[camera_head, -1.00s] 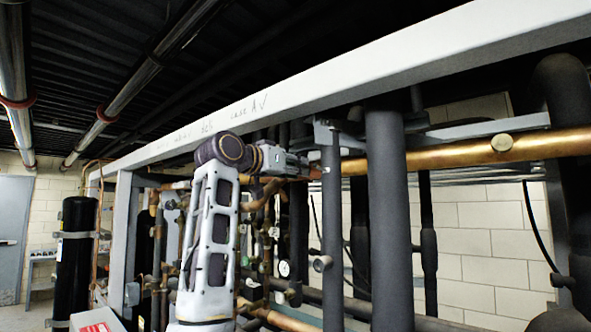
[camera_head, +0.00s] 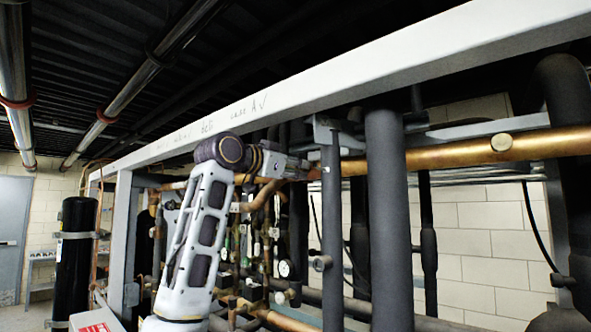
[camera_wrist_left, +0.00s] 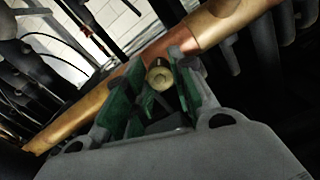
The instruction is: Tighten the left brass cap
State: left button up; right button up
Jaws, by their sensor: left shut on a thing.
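The left brass cap (camera_wrist_left: 158,76) is a small round brass piece on the copper pipe (camera_wrist_left: 215,28), between my green-padded fingers in the left wrist view. My left gripper (camera_wrist_left: 160,70) is shut on it. In the head view my left gripper (camera_head: 312,168) reaches the left part of the long copper pipe (camera_head: 450,156), just behind a dark vertical pipe, and hides the held cap there. A second brass cap (camera_head: 501,141) sits farther right on the same pipe, clear of my gripper. My right gripper is not in view.
A light grey beam (camera_head: 330,85) runs above my arm. Dark insulated vertical pipes (camera_head: 388,220) stand close to the right of my left gripper. Thinner pipes and gauges (camera_head: 284,268) lie behind my arm. A black cylinder (camera_head: 76,255) stands at the left.

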pick_arm(q)
jog(key=shift+f+m, duration=0.1)
jog(key=shift+m, duration=1)
jog(key=o, duration=1)
jog(key=shift+o, duration=0.2)
jog(key=shift+s+a, duration=0.1)
jog(key=shift+s, duration=0.05)
jog(key=v, duration=1.1)
jog(key=shift+s+a, duration=0.2)
jog(key=shift+s, duration=0.05)
